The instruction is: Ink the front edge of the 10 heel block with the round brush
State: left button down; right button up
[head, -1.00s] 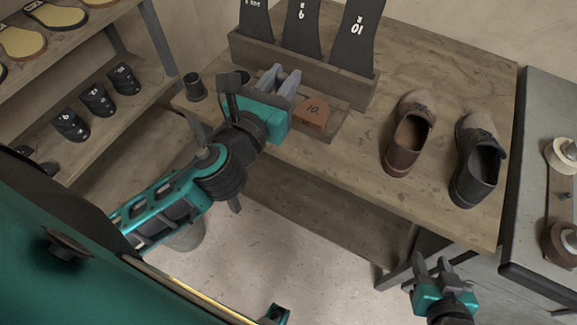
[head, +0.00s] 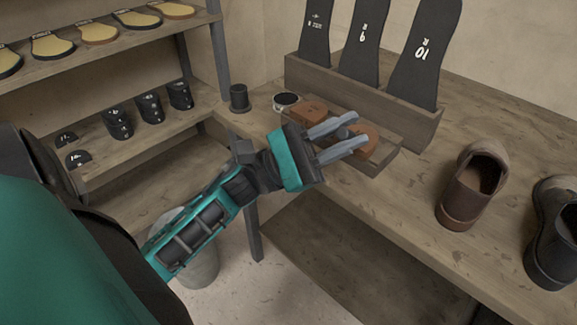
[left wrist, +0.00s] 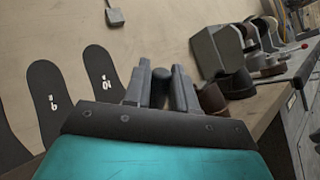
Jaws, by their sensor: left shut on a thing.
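My left gripper (head: 337,139) is over the front of a wooden tray (head: 385,158) on the bench. Its fingers are shut on a dark, round-ended thing, probably the brush (left wrist: 160,86), which shows between them in the left wrist view. The brush's bristles cannot be made out. A brown heel block (head: 365,133) sits at the tray's right end, partly hidden by the fingers; its number is not readable now. Another brown heel block (head: 308,112) sits at the tray's left. I cannot tell whether the brush touches the right block. My right gripper is not in view.
A round open pot (head: 286,100) and a dark cup (head: 239,98) stand left of the tray. Black templates (head: 423,58) stand in a rack behind it. A brown shoe (head: 470,190) and a black shoe (head: 553,240) stand to the right. Shelves (head: 140,120) are at left.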

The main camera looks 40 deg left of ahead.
pick_arm(q)
jog(key=s+a+f+m+g+h+b, duration=0.35)
jog(key=s+m+g+h+b, duration=0.2)
jog(key=s+m+g, duration=0.2)
jog(key=w+f+m, duration=0.1)
jog(key=w+f, duration=0.1)
jog(key=w, duration=0.4)
jog(key=shift+f+h+b, duration=0.3)
jog(key=shift+h+b, duration=0.1)
jog(key=shift+h, duration=0.05)
jog(key=shift+w+b, duration=0.35)
jog(key=shift+b, duration=0.05)
dwell(0.5)
jog(key=shift+w+a+b, duration=0.15)
jog(key=shift+a+b, duration=0.5)
jog(key=shift+b, duration=0.25)
dwell(0.6)
